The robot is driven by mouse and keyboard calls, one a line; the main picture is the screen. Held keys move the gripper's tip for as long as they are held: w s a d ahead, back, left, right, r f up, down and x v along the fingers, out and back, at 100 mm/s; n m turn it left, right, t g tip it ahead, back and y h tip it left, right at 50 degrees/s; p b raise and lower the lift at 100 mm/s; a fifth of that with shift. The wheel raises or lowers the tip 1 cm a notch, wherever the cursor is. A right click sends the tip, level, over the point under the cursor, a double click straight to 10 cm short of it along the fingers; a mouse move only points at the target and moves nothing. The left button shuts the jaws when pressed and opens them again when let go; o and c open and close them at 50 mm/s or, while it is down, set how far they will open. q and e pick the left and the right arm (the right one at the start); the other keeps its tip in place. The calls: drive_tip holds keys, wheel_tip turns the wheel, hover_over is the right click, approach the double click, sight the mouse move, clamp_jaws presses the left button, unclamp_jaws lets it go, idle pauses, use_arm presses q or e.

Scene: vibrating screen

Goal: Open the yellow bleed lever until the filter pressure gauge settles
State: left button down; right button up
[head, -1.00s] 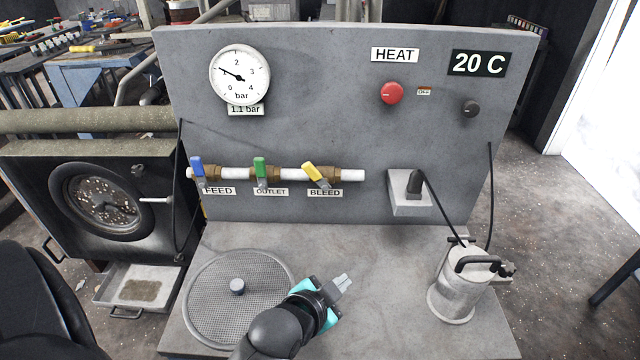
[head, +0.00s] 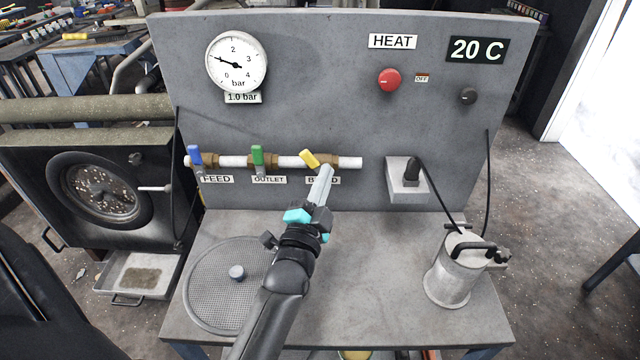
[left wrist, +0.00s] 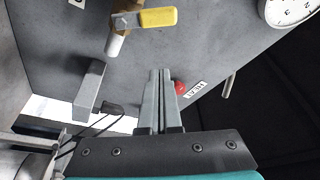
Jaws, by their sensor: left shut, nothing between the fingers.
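The yellow bleed lever (head: 309,158) sits tilted on the right valve of the white pipe, above the partly covered BLEED label. It also shows in the left wrist view (left wrist: 158,17), at the top. The pressure gauge (head: 236,63) has its needle near 1, and the readout (head: 243,97) below says 1.0 bar. My left gripper (head: 325,172) is shut and empty, its fingertips just below and right of the lever in the head view. In the left wrist view its fingers (left wrist: 159,75) are together and appear apart from the lever. My right gripper is not in view.
The blue feed lever (head: 195,155) and green outlet lever (head: 257,156) are on the same pipe, to the left. A socket box (head: 398,190) is to the right. A round mesh screen (head: 215,290) and a metal canister (head: 452,285) stand on the bench.

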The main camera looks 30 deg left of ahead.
sight(305, 162)
use_arm(q)
drive_tip(key=shift+w+a+f, duration=0.2)
drive_tip(key=shift+w+a, duration=0.55)
drive_tip(key=shift+w+a+f, duration=0.2)
drive_tip(key=shift+w+a, duration=0.5)
drive_tip(key=shift+w+a+f, duration=0.2)
drive_tip(key=shift+w+a, duration=0.55)
drive_tip(key=shift+s+a+f+n+b, duration=0.1)
drive_tip(key=shift+a+n+b, duration=0.1)
drive_tip(key=shift+n, duration=0.3)
drive_tip(key=shift+s+a+n+b, duration=0.1)
drive_tip(key=shift+n+b, duration=0.05)
drive_tip(key=shift+n, duration=0.35)
drive_tip(key=shift+s+a+f+n+y+b, duration=0.2)
drive_tip(key=shift+n+y, duration=0.3)
drive_tip(key=shift+n, duration=0.4)
drive_tip(key=shift+s+a+f+n+y+b, duration=0.1)
drive_tip(key=shift+a+f+n+y+b, duration=0.15)
drive_tip(key=shift+n+y, duration=0.45)
drive_tip(key=shift+s+a+f+n+y+b, duration=0.1)
drive_tip(key=shift+a+f+n+y+b, duration=0.15)
drive_tip(key=shift+n, duration=0.7)
drive_tip(key=shift+s+a+f+n+y+b, duration=0.1)
drive_tip(key=shift+n+y, duration=0.25)
drive_tip(key=shift+n, duration=0.65)
drive_tip(key=shift+s+a+f+n+y+b, duration=0.1)
drive_tip(key=shift+a+f+n+y+b, duration=0.15)
drive_tip(key=shift+n, duration=0.7)
drive_tip(key=shift+r+y, duration=0.1)
drive_tip(key=shift+y, duration=0.15)
